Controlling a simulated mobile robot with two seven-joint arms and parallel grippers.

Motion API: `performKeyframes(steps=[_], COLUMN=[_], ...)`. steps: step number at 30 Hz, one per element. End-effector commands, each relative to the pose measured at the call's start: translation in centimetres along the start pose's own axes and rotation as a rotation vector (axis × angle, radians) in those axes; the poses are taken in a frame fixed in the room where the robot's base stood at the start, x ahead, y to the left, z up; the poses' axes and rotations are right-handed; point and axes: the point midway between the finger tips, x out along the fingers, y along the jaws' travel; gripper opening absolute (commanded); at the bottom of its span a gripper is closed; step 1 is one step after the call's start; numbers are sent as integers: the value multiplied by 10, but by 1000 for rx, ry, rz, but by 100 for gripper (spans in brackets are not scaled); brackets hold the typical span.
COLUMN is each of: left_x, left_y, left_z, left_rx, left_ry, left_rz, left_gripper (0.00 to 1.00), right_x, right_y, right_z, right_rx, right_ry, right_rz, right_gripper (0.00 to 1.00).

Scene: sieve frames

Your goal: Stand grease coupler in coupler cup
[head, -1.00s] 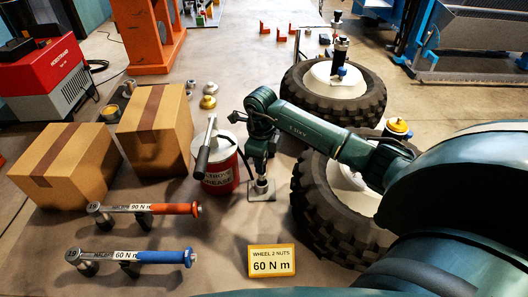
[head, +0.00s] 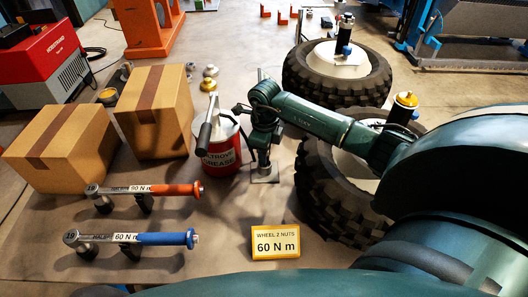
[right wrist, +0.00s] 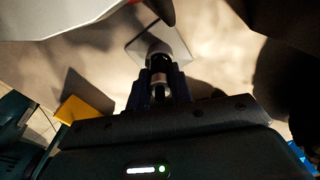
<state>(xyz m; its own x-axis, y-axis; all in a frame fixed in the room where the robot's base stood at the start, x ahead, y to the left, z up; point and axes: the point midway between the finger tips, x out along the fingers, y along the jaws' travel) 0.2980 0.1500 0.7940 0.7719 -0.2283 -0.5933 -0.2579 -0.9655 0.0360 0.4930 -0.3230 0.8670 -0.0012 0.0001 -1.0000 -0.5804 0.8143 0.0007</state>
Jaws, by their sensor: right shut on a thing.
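My right gripper (head: 262,156) points down beside the grease bucket (head: 222,155). In the right wrist view its dark fingers (right wrist: 160,92) are shut on the grease coupler (right wrist: 159,78), a small metal cylinder. The coupler cup (head: 265,177) has a pale square base plate on the floor, right of the bucket, directly below the gripper. In the right wrist view the plate (right wrist: 140,45) lies just past the fingertips, with a round metal part over it. I cannot tell whether the coupler's end is inside the cup. My left gripper is not in view.
Cardboard boxes (head: 60,155) are at left. A red-handled wrench (head: 150,189) and a blue-handled wrench (head: 140,238) lie in front, by a yellow-framed sign (head: 275,242).

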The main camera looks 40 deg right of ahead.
Motion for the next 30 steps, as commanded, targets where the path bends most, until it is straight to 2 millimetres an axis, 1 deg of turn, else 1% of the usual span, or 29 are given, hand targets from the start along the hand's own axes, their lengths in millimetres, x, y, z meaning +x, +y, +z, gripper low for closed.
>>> performKeyframes(steps=[1,2,10,17,20,23,25,29,30], left_x=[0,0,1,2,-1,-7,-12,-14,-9], left_y=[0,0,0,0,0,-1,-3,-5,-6], left_z=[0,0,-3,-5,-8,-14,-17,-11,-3], left_rx=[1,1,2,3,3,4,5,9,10], left_ry=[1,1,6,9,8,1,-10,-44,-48], left_rz=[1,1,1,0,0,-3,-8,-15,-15], left_gripper=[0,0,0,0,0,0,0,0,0], right_x=[0,0,0,0,-7,-22,-36,-65,-70], right_y=[0,0,0,0,0,-1,-1,-1,-2], right_z=[0,0,0,0,0,0,0,0,1], right_rx=[0,0,0,0,0,0,1,-1,0], right_ry=[0,0,0,0,0,-1,-1,-1,-4], right_rz=[-1,-1,-1,0,-1,-2,-4,-5,-5], right_gripper=[0,24,46,47,47,47,47,47,47])
